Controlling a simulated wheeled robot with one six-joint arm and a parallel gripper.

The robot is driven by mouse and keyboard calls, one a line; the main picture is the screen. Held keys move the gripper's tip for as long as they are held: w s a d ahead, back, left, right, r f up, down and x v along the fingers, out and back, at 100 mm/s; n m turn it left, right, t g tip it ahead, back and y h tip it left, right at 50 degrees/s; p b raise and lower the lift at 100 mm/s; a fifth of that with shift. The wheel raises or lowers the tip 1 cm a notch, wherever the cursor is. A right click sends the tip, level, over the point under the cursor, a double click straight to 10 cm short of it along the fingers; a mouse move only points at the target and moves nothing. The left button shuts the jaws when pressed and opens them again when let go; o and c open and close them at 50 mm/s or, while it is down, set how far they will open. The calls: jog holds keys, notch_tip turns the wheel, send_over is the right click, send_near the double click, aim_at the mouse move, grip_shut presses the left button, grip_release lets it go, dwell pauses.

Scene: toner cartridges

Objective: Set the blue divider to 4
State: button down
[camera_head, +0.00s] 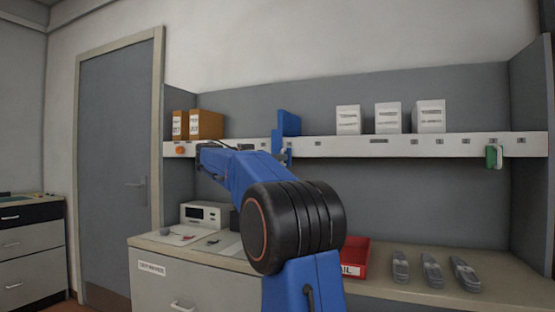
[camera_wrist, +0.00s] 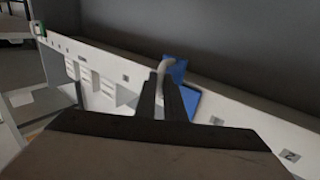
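The blue divider (camera_head: 288,123) stands upright on the shelf, right of the brown boxes. In the wrist view its blue body (camera_wrist: 177,70) shows behind the fingertips, with more blue lower right of them. A pale curved handle-like piece lies between my gripper's dark fingers (camera_wrist: 164,92), which look closed about it. In the head view my gripper (camera_head: 285,156) is at the shelf's front edge just below the divider, partly hidden by my arm. Small number labels line the shelf edge (camera_head: 345,146); a "2" label (camera_wrist: 289,155) is readable at lower right in the wrist view.
Several white boxes (camera_head: 388,117) stand right of the divider, with free shelf between. A green clip-like piece (camera_head: 493,157) hangs on the edge further right. Brown boxes (camera_head: 207,124) stand left. Below are a red tray (camera_head: 356,256) and grey cartridges (camera_head: 432,270) on the counter.

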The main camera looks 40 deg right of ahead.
jog(key=shift+s+d, duration=0.2)
jog(key=shift+s, duration=0.35)
jog(key=c, duration=1.8)
grip_release()
jog(key=shift+c, duration=0.2)
jog(key=shift+a, duration=0.15)
jog(key=w+a, duration=0.3)
jog(key=a, duration=1.3)
jog(key=shift+w+a, duration=0.2)
jog(key=shift+a, duration=0.2)
